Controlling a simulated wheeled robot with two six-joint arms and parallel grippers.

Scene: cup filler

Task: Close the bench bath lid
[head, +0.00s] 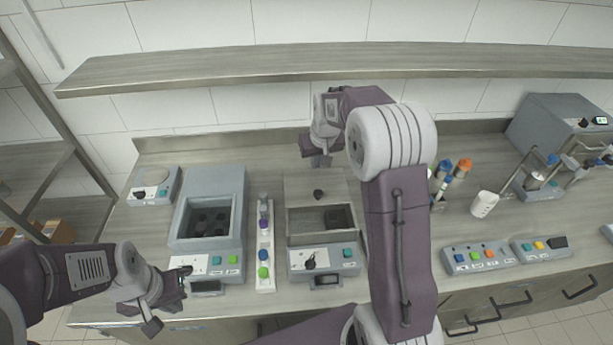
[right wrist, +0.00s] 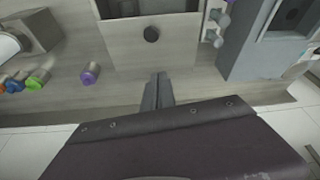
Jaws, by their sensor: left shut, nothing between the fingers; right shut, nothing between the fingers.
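The bench bath (head: 323,262) is a grey box with a panel of buttons and a black knob at its front. My left gripper (head: 184,274) is shut and empty at the front left, near the other bath's panel.
A second open bath (head: 241,195) stands at the left, with a narrow rack of coloured caps (head: 265,235) between the baths. Capped tubes (head: 462,168), a white cup (head: 484,204) and button boxes (head: 480,257) stand at the right. A shelf (head: 300,65) runs above the bench.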

